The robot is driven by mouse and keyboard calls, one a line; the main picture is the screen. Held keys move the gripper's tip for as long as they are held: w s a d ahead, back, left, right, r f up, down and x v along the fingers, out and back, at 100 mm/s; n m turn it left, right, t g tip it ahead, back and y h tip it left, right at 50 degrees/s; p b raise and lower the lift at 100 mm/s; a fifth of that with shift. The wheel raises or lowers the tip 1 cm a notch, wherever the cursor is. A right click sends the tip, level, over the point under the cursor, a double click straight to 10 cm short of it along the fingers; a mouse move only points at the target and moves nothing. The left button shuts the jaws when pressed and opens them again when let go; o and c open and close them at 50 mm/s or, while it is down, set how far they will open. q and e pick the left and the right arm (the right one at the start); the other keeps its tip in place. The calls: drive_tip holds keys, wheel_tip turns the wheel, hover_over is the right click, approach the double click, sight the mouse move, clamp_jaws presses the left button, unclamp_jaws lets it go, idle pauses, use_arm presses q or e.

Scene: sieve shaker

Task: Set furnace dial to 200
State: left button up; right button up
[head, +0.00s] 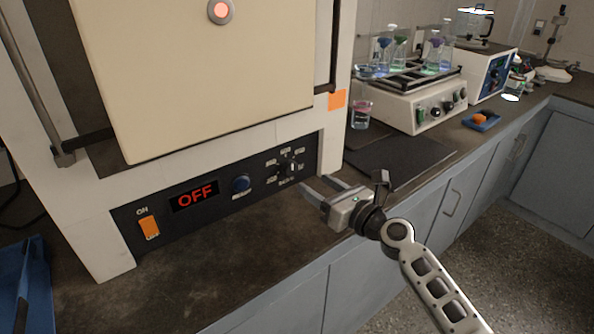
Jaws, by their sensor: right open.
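The furnace (210,80) stands at the left with its cream door shut. The labels and the dial's setting are too small to read. My right gripper (322,187) is open and empty, just below and to the right of the dial, with its fingers pointing towards the panel. It appears apart from the dial. My left gripper is not in view.
A dark mat (400,160) lies on the counter right of the furnace. The counter before the panel is clear.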

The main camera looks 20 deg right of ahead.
sight(293, 169)
drive_tip(key=b+x, duration=0.1)
drive_tip(key=x, duration=0.6)
drive_tip(key=shift+w+a, duration=0.1)
drive_tip(key=shift+w, duration=0.2)
drive_tip(key=c, duration=1)
